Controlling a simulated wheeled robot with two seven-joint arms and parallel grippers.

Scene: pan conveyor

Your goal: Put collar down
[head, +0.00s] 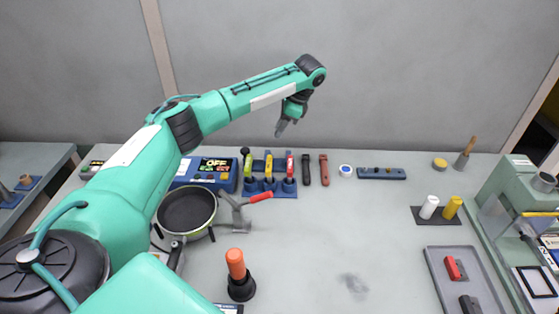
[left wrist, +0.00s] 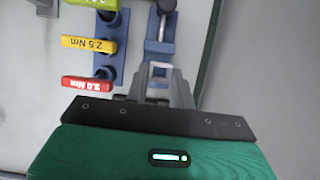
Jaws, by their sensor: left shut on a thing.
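My left gripper (head: 281,130) hangs with its fingers pointing down, above the back of the bench near the screwdriver rack. In the left wrist view its fingers (left wrist: 160,88) are shut on a small pale, square, open-centred piece (left wrist: 160,70), which looks like the collar. In that view, a blue fixture (left wrist: 154,48) with a dark knob lies just beyond the collar; I cannot tell whether they touch. The collar is too small to make out in the head view. My right gripper is not in view.
The rack (head: 269,188) holds green, yellow and red torque screwdrivers beside the gripper. A grey tray (head: 437,266) lies at right. The bench middle is mostly clear.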

